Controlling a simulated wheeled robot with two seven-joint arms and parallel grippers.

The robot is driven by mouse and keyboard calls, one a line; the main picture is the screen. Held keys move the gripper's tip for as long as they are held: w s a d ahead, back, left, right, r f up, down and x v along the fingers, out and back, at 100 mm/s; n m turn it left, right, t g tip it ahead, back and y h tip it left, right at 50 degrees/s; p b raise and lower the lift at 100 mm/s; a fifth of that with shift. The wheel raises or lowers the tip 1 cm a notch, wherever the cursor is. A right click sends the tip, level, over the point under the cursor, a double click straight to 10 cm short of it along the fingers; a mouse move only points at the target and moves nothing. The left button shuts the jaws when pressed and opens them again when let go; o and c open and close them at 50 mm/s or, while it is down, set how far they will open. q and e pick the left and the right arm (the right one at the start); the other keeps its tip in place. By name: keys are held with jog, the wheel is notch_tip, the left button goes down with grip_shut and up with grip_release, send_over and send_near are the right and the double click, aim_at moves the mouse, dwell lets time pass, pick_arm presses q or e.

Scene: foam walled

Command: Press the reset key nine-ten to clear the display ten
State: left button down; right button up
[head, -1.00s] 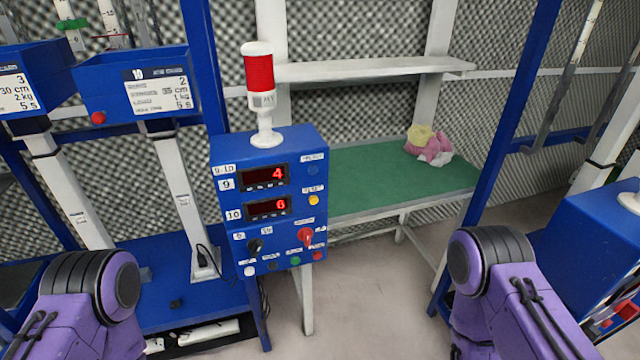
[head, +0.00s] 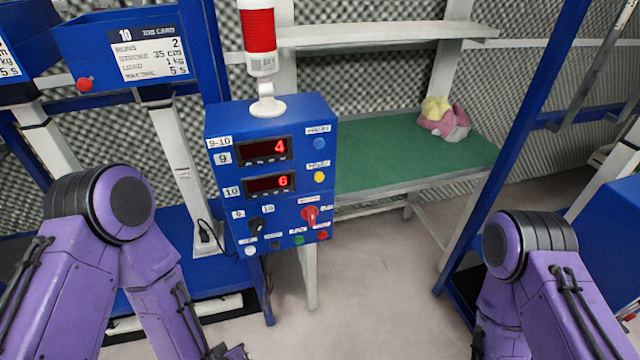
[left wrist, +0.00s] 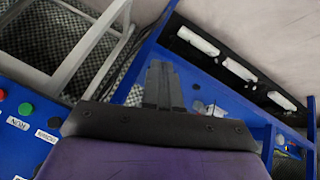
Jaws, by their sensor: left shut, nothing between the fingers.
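The blue control box (head: 228,190) stands in the middle of the head view. Its upper display (head: 264,150), labelled 9, shows a red 4. Its lower display (head: 269,185), labelled 10, shows a red 6. A blue button (head: 319,144) and a yellow button (head: 320,177) sit right of the displays; their small labels are too blurred to read. A "9-10" label (head: 219,142) is at the upper left. My left gripper (head: 236,352) is low at the bottom edge, below the box and apart from it. In the left wrist view its fingers (left wrist: 163,85) are together and empty. My right gripper is out of view.
A red lamp (head: 259,40) tops the box. A green-topped table (head: 385,165) stands behind. Floor ahead is clear.

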aim_at(319, 177)
pick_arm(q)
jog(key=w+d+r+t+h+b, duration=0.2)
jog(key=w+d+r+t+h, duration=0.25)
jog(key=w+d+r, duration=0.65)
jog(key=d+r+t+h+b, duration=0.1)
jog(key=d+r, duration=0.2)
jog(key=r, duration=0.3)
jog(key=w+d+r+m+t+h, duration=0.1)
jog(key=d+r+t+h, duration=0.1)
jog(key=r, duration=0.4)
jog(key=w+d+r+m+t+h+b, duration=0.1)
jog(key=d+r+t, duration=0.1)
jog(key=d+r, duration=0.3)
notch_tip(319, 177, up, 2)
jog(key=shift+b, duration=0.35)
jog(key=shift+h, duration=0.25)
jog(key=shift+w+a+p, duration=0.15)
jog(key=shift+w+a, duration=0.35)
jog(key=shift+w, duration=0.9)
jog(key=shift+w+a+p, duration=0.2)
jog(key=shift+w+a, duration=0.25)
jog(key=shift+w, duration=1)
jog(key=shift+w+a+p, duration=0.15)
jog(key=shift+w+a, duration=0.35)
jog(key=shift+w, duration=0.9)
jog(key=shift+w+a, duration=0.1)
jog(key=shift+w, duration=0.25)
